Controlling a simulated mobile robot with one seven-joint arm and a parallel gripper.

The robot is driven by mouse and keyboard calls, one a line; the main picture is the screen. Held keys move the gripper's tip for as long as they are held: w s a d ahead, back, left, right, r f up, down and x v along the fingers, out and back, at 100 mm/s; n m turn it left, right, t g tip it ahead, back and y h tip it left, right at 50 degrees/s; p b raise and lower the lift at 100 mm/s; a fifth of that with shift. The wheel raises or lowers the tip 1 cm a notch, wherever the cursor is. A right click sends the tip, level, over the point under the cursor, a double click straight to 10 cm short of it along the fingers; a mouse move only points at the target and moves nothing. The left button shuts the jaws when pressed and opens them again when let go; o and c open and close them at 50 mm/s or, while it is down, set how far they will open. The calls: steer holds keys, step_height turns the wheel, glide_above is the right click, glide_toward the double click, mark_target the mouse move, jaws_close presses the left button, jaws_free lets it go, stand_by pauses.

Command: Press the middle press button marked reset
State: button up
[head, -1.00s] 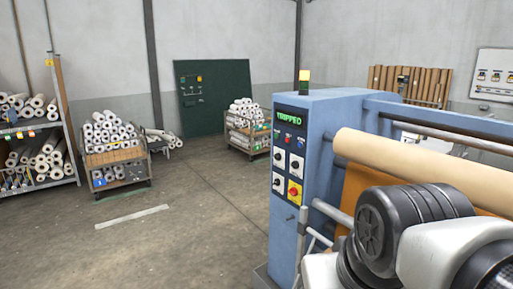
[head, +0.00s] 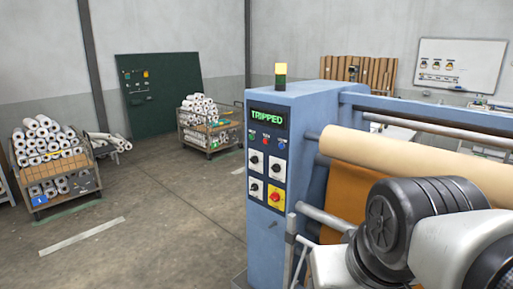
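The blue calender press (head: 318,110) stands right of centre, with its control panel facing me. Its display (head: 268,117) reads TRIPPED in green. Below the display is a row of three small buttons: a green one (head: 252,136) at left, a red middle button (head: 265,140) and a blue one (head: 282,145) at right. Their labels are too small to read. Under them are several black rotary knobs on white plates and a red knob on a yellow plate (head: 275,199). My gripper is not in view; only my arm's black and white links show at lower right.
A tan roll (head: 400,158) and metal rails (head: 318,215) lie right of the panel. A lit amber lamp (head: 281,70) tops the press. Carts of rolls (head: 42,188), (head: 196,140) stand at left and behind. The floor left of the press is clear.

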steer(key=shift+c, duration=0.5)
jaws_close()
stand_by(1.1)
